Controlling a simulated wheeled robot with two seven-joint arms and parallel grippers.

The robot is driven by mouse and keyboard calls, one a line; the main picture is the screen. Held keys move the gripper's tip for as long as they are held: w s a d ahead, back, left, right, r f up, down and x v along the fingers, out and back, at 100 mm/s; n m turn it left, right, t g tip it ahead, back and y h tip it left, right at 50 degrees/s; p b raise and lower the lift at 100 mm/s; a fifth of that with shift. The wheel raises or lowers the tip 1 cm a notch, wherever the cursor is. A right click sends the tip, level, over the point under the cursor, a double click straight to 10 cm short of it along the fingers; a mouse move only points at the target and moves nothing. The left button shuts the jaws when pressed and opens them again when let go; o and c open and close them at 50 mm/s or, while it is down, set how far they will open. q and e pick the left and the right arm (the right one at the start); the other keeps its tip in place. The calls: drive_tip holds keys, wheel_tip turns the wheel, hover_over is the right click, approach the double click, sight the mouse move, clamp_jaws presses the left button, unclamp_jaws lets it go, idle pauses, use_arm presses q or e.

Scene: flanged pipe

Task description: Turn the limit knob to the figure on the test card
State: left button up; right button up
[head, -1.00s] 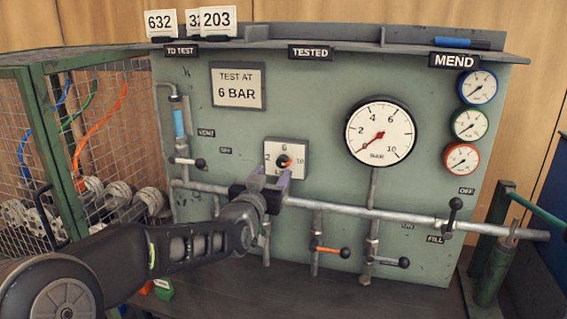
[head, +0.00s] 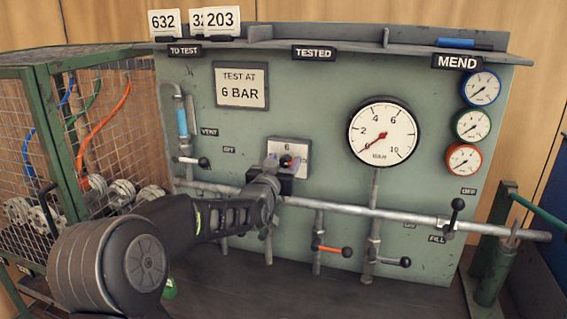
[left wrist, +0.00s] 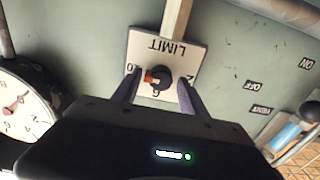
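The limit knob (left wrist: 158,80) is dark with an orange mark, on a white plate (left wrist: 165,50) lettered LIMIT. In the left wrist view the plate is upside down; the orange mark lies on the side toward the 10. The knob also shows in the head view (head: 286,161), partly hidden by my gripper. My left gripper (left wrist: 158,77) is open, with one finger on each side of the knob and gaps between. The test card (head: 241,86) reads TEST AT 6 BAR. My right gripper is in neither view.
A pipe (head: 345,208) crosses the panel just below the knob, close to my left gripper. The large gauge (head: 383,132) is to the right. Valve levers (head: 335,251) stick out below. A wire cage (head: 100,130) stands at the left.

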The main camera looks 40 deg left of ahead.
use_arm(q)
clamp_jaws()
idle(0.3)
